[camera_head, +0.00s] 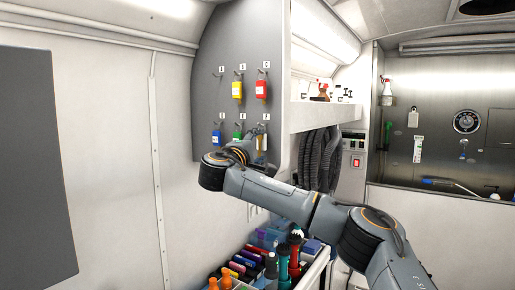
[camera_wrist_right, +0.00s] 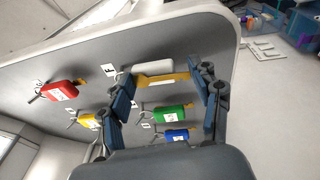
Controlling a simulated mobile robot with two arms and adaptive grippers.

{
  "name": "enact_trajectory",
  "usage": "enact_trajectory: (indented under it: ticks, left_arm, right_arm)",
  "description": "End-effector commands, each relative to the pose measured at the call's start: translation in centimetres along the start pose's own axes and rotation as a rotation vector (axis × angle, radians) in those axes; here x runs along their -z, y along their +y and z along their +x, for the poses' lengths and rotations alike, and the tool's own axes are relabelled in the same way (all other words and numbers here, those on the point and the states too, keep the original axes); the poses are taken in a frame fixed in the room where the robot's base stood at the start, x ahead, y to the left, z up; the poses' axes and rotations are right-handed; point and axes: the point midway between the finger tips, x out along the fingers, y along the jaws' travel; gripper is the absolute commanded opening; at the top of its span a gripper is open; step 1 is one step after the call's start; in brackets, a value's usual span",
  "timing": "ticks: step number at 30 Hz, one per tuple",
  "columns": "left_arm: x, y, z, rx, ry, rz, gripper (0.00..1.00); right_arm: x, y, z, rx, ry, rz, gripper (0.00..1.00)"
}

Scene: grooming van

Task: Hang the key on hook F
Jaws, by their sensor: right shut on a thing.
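The key has a white tag (camera_wrist_right: 153,67) and a yellow-brass part (camera_wrist_right: 163,80). My right gripper (camera_wrist_right: 168,92) is shut on it, with a finger on either side, in the right wrist view. The label F (camera_wrist_right: 122,72) is beside the held key in the wrist view. My left gripper is not in view.
Yellow (camera_head: 237,90) and red (camera_head: 261,88) tags hang in the top row; the top-left hook (camera_head: 217,75) is empty. Blue (camera_head: 216,138) and green (camera_head: 238,131) tags hang in the lower row. Black hoses (camera_head: 320,160) hang right of the board; bottles stand below.

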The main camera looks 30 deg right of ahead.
Motion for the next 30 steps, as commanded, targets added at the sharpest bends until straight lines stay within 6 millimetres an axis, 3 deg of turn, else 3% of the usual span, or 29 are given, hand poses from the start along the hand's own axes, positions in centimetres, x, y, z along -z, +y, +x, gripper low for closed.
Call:
enact_trajectory:
  ticks: [14, 15, 19, 30]
  left_arm:
    - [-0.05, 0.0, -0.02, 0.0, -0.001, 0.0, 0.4]
    - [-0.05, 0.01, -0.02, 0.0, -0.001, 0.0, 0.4]
    - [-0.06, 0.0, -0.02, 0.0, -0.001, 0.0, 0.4]
    - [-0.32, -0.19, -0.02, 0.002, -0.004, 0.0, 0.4]
  right_arm:
    - [0.03, 0.02, -0.02, 0.0, 0.001, 0.0, 0.35]
    - [0.03, 0.02, -0.02, 0.0, 0.001, 0.0, 0.65]
    - [0.03, 0.02, -0.02, 0.0, 0.001, 0.0, 0.89]
    - [0.06, 0.01, -0.26, 0.0, 0.002, 0.0, 0.89]
